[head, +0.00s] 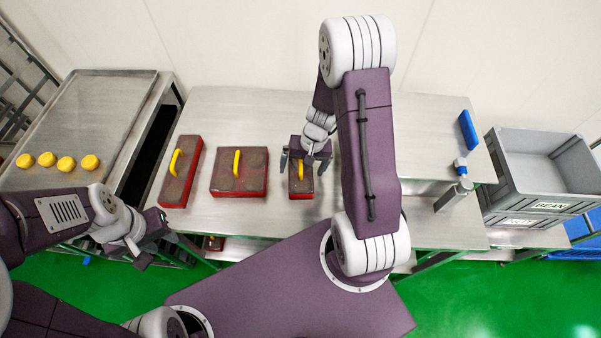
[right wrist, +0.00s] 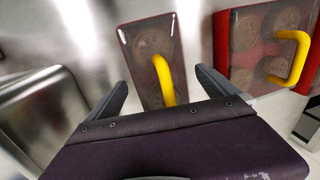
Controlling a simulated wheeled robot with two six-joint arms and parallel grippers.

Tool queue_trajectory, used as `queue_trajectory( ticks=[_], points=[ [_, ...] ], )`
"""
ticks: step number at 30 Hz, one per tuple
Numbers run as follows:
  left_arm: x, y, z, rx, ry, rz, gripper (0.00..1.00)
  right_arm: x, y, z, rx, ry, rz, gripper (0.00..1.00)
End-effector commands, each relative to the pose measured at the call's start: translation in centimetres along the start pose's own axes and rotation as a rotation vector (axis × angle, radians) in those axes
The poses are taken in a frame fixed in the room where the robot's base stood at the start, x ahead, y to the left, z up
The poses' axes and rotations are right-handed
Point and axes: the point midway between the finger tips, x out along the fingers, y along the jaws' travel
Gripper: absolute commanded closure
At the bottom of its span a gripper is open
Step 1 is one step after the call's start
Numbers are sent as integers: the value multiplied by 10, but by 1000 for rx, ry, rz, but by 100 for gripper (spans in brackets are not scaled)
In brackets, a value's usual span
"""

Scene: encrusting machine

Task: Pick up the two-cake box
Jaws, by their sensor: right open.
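The two-cake box (head: 301,187), small and dark-topped with red sides and a yellow handle, lies on the metal table below my right gripper (head: 305,162). In the right wrist view the box (right wrist: 140,45) shows round cakes through its lid, with its yellow handle between the fingers of my open right gripper (right wrist: 160,95). The lower part of this box is hidden behind the gripper body. I cannot tell whether the fingers touch it. My left gripper (head: 150,242) is open and empty in front of the table's left end.
A wider red box (head: 225,180) with several cakes lies to the left, and a long red box (head: 170,192) beyond it. A metal tray (head: 110,95) with yellow pieces stands left. Grey crates (head: 530,195) stand right.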

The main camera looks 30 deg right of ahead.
Motion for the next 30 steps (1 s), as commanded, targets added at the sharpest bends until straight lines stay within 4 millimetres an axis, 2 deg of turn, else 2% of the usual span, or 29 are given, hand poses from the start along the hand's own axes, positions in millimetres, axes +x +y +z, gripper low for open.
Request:
queue_trajectory(
  ticks=[7,8,14,15,20,23,30],
  points=[
    [1,0,0,0,0,0,64,3,0,0,-1,1,0,2],
    [1,0,0,0,0,0,64,3,0,0,-1,1,0,8],
    [1,0,0,0,0,0,64,3,0,0,-1,1,0,63],
    [1,0,0,0,0,0,64,3,0,0,-1,2,0,68],
    [1,0,0,0,0,0,64,3,0,0,-1,2,0,68],
    [-4,0,0,0,0,0,64,-6,-2,-1,0,3,-1,68],
    [-24,0,-2,0,0,0,64,-63,-14,-2,-2,7,-2,68]
  ],
)
